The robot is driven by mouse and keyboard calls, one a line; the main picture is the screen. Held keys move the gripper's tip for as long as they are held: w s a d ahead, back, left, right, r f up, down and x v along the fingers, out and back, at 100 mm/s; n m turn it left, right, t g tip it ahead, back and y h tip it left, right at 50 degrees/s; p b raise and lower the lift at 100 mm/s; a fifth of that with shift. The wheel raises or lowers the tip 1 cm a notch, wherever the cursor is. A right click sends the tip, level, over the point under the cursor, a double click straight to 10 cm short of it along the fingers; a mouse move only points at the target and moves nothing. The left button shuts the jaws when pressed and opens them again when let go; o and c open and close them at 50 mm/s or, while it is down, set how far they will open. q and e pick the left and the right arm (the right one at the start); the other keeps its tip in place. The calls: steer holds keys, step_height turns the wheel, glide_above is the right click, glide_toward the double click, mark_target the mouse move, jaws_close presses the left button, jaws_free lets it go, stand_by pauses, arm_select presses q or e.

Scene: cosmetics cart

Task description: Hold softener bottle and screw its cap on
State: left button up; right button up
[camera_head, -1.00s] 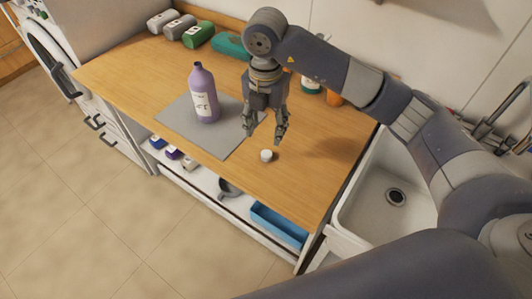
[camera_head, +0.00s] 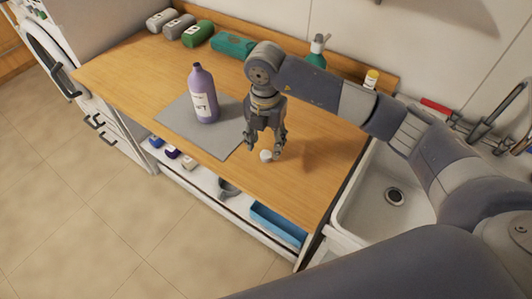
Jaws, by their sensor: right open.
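The purple softener bottle (camera_head: 205,100) stands upright on a grey mat (camera_head: 176,118) on the wooden counter. No cap shows on its neck. A small white cap (camera_head: 266,156) lies on the bare wood right of the mat, near the front edge. My right gripper (camera_head: 263,148) points down with its fingers open, just above or around the cap. I cannot tell whether the fingers touch it. The fingers partly overlap the cap in the picture. My left gripper is not in view.
A green spray bottle (camera_head: 317,52) and a yellow-capped bottle (camera_head: 371,78) stand behind my right arm. A sink (camera_head: 365,205) is at the right.

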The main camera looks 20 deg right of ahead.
mark_target(266, 154)
steer(key=shift+f, duration=0.1)
steer(key=shift+w+d+f+p, duration=0.1)
steer(key=shift+f+p, duration=0.2)
steer(key=shift+p, duration=0.15)
steer(key=f, duration=0.1)
steer(key=f+p, duration=0.1)
steer(key=f, duration=0.1)
steer(key=shift+w+d+f+p, duration=0.1)
steer(key=shift+w+f+p, duration=0.15)
steer(key=shift+f+p, duration=0.05)
steer(key=shift+f, duration=0.4)
steer(key=c, duration=0.8)
